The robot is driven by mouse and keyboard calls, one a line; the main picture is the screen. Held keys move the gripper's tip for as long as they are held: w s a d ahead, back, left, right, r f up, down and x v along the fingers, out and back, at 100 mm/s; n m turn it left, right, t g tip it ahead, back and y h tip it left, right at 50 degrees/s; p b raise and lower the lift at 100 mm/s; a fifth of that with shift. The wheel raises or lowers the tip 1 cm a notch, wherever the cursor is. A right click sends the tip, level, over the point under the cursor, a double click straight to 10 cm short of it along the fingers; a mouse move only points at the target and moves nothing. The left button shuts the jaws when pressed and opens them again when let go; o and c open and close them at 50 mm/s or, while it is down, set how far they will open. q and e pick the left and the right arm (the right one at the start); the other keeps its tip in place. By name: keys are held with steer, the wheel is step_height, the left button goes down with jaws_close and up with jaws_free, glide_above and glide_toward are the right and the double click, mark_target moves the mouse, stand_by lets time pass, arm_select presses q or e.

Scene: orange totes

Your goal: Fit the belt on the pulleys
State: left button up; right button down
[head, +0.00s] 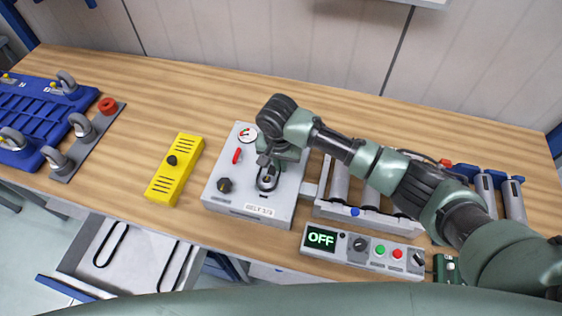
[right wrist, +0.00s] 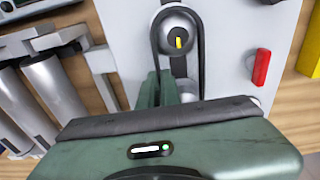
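A grey panel box (head: 228,195) labelled "BELT 3/3" stands on the bench. A black belt (right wrist: 200,68) loops around a round grey pulley (right wrist: 177,46) with a yellow mark on its hub. The belt's two strands run from this pulley to under my right gripper, where its other end is hidden. My right gripper (head: 270,160) is low over the far part of the panel, beside the belt; its green finger parts also show in the right wrist view (right wrist: 160,88). Its fingertips are mostly hidden, so its grip is unclear. My left gripper is not in view.
An open drawer (head: 140,262) below holds two black belts. A control box (head: 345,250) reads OFF. A roller stand (head: 375,218) is right of the panel. A yellow box (head: 172,180) and blue tray (head: 35,115) stand left. The bench behind is clear.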

steer(key=shift+f, duration=0.4)
stand_by(0.5)
steer(key=c, duration=1.6)
jaws_free()
steer(key=shift+o, duration=0.2)
steer(key=shift+r+p, duration=0.75)
steer(key=shift+r, duration=2.75)
